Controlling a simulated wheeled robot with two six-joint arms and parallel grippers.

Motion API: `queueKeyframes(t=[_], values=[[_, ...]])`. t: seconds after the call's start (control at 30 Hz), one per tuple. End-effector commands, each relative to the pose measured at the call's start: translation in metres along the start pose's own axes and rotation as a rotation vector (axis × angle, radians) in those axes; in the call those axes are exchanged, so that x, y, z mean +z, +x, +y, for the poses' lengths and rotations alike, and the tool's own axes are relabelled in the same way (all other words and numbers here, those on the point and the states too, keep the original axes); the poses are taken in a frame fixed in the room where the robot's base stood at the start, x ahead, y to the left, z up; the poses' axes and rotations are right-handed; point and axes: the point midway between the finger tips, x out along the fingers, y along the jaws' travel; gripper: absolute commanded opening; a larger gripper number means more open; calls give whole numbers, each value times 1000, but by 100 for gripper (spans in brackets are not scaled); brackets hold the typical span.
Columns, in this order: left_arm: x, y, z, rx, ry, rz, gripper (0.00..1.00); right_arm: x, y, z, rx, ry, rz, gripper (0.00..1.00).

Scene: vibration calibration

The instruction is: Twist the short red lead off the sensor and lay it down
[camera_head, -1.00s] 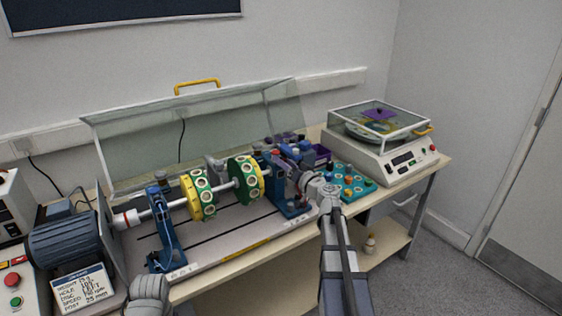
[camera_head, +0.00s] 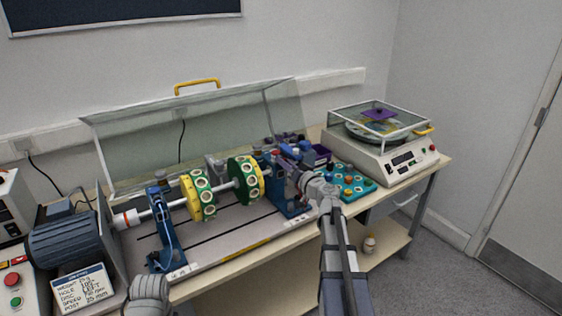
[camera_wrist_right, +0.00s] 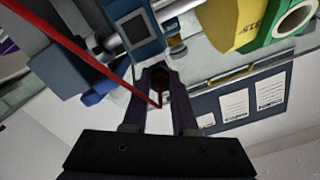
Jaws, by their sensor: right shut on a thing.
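The short red lead (camera_wrist_right: 60,38) runs as a thin red line from the upper left of the right wrist view down to my right gripper (camera_wrist_right: 160,82). The gripper's dark fingers are shut on the lead, and a bit of red shows between them. The fingertips are close to the blue-grey bearing post (camera_wrist_right: 141,36) and the small metal parts beside it. I cannot tell the sensor clearly, nor whether the lead still touches it. In the head view my right gripper (camera_head: 303,178) is at the right-hand blue post (camera_head: 286,190); the lead is too small to make out there.
The shaft carries two yellow-green discs (camera_head: 202,194) under a raised clear guard (camera_head: 150,150). A teal tray of pegs (camera_head: 350,192) and a purple bin (camera_head: 318,155) are right of the rig. A balance (camera_head: 390,155) stands at the table's right end.

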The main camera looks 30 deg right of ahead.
Motion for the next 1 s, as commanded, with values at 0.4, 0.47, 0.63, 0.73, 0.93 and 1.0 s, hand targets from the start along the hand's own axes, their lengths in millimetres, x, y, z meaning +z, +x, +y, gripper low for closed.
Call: queueKeyframes(t=[0.4,0.47,0.63,0.73,0.93,1.0], values=[[0,0,0,0,0,0,50,0,0,0,0,-288,0,0],[0,0,0,0,0,0,50,0,0,0,0,-326,0,0],[0,0,0,0,0,0,50,0,0,0,0,-352,0,0],[0,0,0,0,0,0,50,0,0,0,0,-351,0,0],[0,0,0,0,0,0,50,0,0,0,0,-493,0,0],[0,0,0,0,0,0,50,0,0,0,0,-573,0,0]])
